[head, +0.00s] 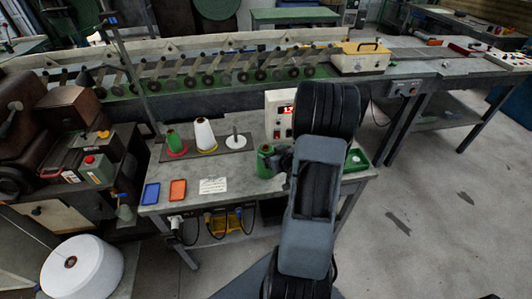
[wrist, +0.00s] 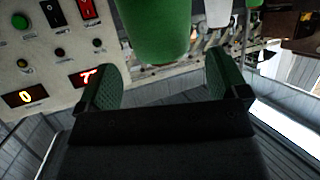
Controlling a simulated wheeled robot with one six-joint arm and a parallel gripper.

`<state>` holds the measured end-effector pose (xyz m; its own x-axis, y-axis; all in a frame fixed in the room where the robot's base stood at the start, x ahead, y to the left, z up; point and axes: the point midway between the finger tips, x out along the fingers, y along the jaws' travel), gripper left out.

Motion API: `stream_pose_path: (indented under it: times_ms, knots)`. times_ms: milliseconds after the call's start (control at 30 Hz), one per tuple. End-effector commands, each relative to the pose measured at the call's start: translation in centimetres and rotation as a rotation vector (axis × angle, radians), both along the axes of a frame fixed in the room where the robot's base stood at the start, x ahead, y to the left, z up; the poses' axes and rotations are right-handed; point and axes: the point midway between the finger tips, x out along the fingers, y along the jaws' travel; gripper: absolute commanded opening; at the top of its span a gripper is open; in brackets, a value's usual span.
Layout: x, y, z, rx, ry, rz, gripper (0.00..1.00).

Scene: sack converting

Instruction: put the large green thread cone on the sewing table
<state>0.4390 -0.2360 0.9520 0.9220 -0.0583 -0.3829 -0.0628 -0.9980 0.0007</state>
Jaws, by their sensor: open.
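A large green thread cone (head: 264,164) is at the sewing table (head: 234,172), just left of my gripper (head: 279,160) in the head view. In the wrist view my gripper (wrist: 165,80) is open, its two green-padded fingers apart. The green cone (wrist: 155,25) shows above the gap between them; I cannot tell whether it touches either finger. A smaller green cone (head: 173,141) stands on a red base at the table's back left. A white cone (head: 205,135) stands on a yellow base beside it. My arm hides part of the table's right side.
A white empty spindle (head: 235,140) stands right of the white cone. A control box (head: 279,118) with a red display is behind the gripper. A blue tray (head: 150,194), an orange tray (head: 178,190) and a white label (head: 213,185) lie along the front. A green tray (head: 357,160) is at right.

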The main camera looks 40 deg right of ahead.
Motion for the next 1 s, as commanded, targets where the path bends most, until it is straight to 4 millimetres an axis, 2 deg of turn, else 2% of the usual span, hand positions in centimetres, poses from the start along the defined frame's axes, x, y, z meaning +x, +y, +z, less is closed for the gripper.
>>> stream_pose_path:
  times_ms: [33,200,400,567,700,767,867,967,1000]
  knots:
    - [-1.0,0.0,0.4,-0.003,-0.001,-0.003,0.92]
    - [-3.8,0.1,1.6,-0.001,-0.002,-0.003,0.92]
    - [-6.0,0.4,2.5,-0.001,-0.001,-0.001,0.92]
    - [-6.1,0.5,3.4,-0.042,0.036,-0.012,0.92]
    - [-4.5,1.1,5.5,-0.150,0.146,-0.071,0.92]
    - [-3.8,1.8,6.9,-0.194,0.206,-0.108,0.92]
    - [-3.5,4.2,9.4,-0.225,0.310,-0.166,0.92]
    - [-4.2,7.4,11.5,-0.214,0.407,-0.203,0.92]
    - [-4.8,9.2,12.0,-0.185,0.454,-0.184,0.92]
